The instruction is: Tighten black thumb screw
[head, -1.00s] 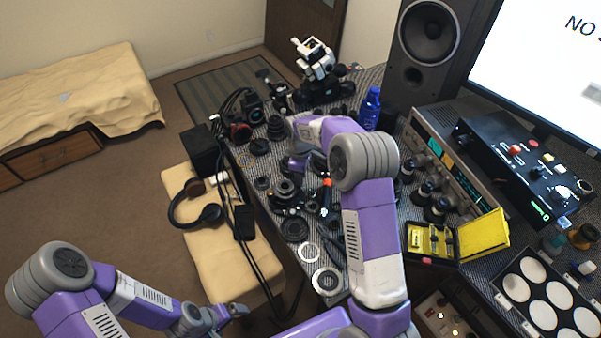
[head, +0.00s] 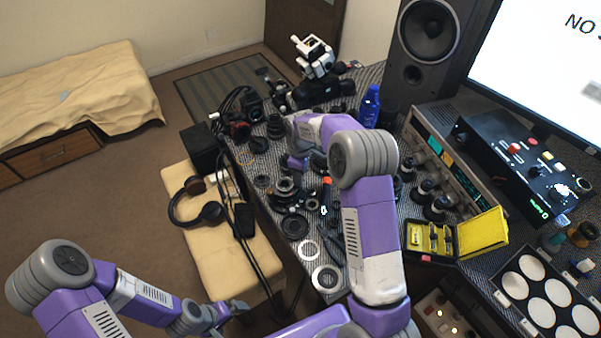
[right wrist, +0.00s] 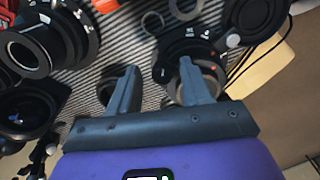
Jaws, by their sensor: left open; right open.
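I cannot single out the black thumb screw among the dark parts. In the right wrist view, my right gripper (right wrist: 157,78) is open with its two grey fingers apart. A black ring-shaped lens part (right wrist: 192,50) lies just beyond the fingers, with a small silver knob (right wrist: 232,41) at its right. I see nothing held between the fingers. In the head view the right gripper's purple body (head: 296,163) is over the lens parts, and its fingertips are hard to make out. My left gripper (head: 236,307) is open and empty, low beside the bench, away from the table.
Lens parts crowd the striped table, including a black lens with a silver ring (right wrist: 27,50). A yellow case (head: 480,232) stands open at right. A blue bottle (head: 370,107) stands at the back. Headphones (head: 211,212) lie on the bench (head: 180,180); free floor lies left.

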